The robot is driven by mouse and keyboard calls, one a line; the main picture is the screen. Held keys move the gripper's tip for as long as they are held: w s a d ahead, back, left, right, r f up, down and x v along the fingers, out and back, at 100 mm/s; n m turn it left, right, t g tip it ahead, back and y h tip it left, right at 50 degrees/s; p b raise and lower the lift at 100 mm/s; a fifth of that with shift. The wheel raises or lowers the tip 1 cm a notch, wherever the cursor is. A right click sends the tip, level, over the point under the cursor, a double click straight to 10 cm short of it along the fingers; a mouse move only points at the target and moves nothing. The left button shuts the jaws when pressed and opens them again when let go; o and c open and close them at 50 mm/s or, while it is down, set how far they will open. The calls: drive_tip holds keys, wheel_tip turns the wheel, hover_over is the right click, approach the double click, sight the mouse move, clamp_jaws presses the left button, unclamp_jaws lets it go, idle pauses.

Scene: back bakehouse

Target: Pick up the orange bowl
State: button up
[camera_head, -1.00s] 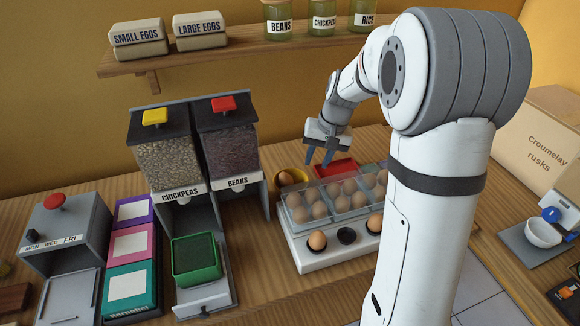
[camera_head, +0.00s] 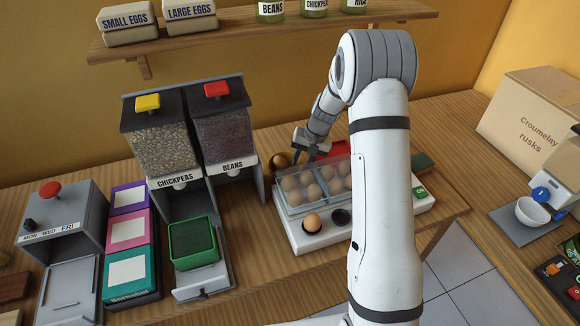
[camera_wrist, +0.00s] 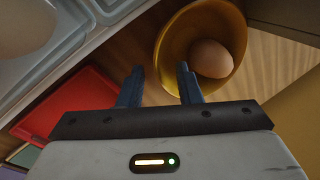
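The orange bowl (camera_wrist: 172,52) shows in the wrist view, with a brown egg (camera_wrist: 211,58) lying in it. In the head view only part of the bowl (camera_head: 277,160) shows, behind the egg tray and beside the bean dispenser. My gripper (camera_wrist: 160,72) is open, its two blue fingers apart. One fingertip lies over the bowl's near rim in the picture, the other just outside the bowl. I cannot tell whether either touches. In the head view my gripper (camera_head: 306,158) is low at the right side of the bowl.
A clear-lidded egg tray (camera_head: 297,203) stands in front of the bowl. A red tray (camera_wrist: 68,104) lies beside it. The beans dispenser (camera_head: 224,125) stands left of the bowl, the chickpeas dispenser (camera_head: 163,142) further left. A shelf (camera_head: 240,39) hangs above.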

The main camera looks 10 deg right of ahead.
drive_tip(key=shift+a+f, duration=0.1)
drive_tip(key=shift+f, duration=0.25)
drive_tip(key=shift+c, duration=0.3)
clamp_jaws()
